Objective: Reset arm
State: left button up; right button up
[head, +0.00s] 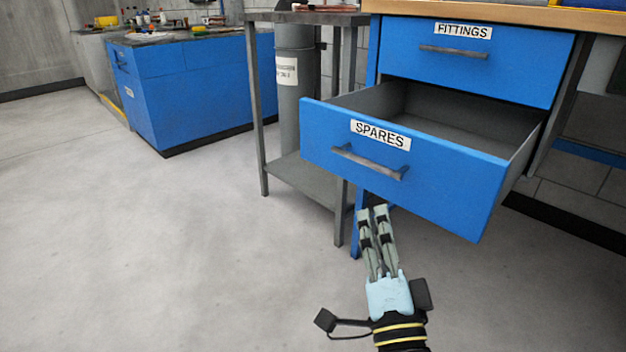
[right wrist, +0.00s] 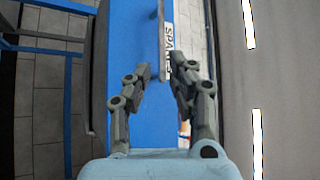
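My right gripper (head: 372,210) is in the lower middle of the head view, pointing up toward the front of the SPARES drawer. Its two fingers stand apart with a narrow gap and nothing between them, also in the right wrist view (right wrist: 160,76). The blue SPARES drawer (head: 440,190) is pulled out and its visible inside is empty. Its grey bar handle (head: 370,163) appears above my fingertips in the head view, apart from them. The handle also shows past the fingertips in the right wrist view (right wrist: 161,35). My left gripper is in neither view.
The FITTINGS drawer (head: 500,65) above is shut, under a wooden worktop (head: 520,14). A grey metal stand (head: 300,180) with a grey cylinder (head: 296,90) is left of the drawers. A blue cabinet (head: 195,95) stands farther back. The floor (head: 150,250) at left is clear.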

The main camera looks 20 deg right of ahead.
jog(key=s+d+f+n+g+y, duration=0.1)
jog(key=s+f+n+g+y, duration=0.8)
jog(key=f, duration=0.7)
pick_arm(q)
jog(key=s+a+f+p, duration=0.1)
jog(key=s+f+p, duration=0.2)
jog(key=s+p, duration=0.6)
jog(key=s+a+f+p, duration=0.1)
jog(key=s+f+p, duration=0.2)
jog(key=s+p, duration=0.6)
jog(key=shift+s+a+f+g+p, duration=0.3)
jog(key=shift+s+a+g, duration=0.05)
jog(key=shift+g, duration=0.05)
pick_arm(e)
jog(key=s+d+f+n+g+h, duration=0.1)
jog(key=s+f+n+g, duration=0.1)
jog(key=s, duration=0.9)
jog(key=s+d+f+n+g+h, duration=0.1)
jog(key=s+f+g, duration=0.4)
jog(key=s, duration=0.7)
jog(key=s+d+f+n+g+h, duration=0.1)
jog(key=s+d+f+n+g, duration=0.2)
jog(key=s, duration=0.9)
jog(key=shift+d+f+n+g, duration=0.2)
jog(key=shift+f+n+g, duration=0.5)
jog(key=shift+n+g, duration=0.3)
